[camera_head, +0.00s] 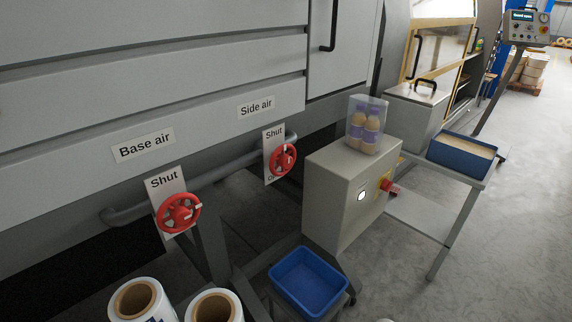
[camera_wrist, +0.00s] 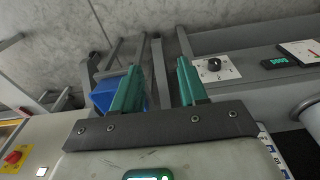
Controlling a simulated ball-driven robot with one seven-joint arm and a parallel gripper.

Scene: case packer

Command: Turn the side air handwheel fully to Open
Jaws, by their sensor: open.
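The side air handwheel (camera_head: 283,160) is red and sits under the "Side air" label (camera_head: 256,107) in the head view. Its white plate (camera_head: 273,135) reads "Shut" at the top; the lower word is mostly hidden by the wheel.
A second red handwheel (camera_head: 178,213) is under "Base air". A grey box (camera_head: 335,195) with a red button and a clear container (camera_head: 367,125) on top stands right of the side wheel. A blue bin (camera_head: 307,281) is below. Open floor lies at right.

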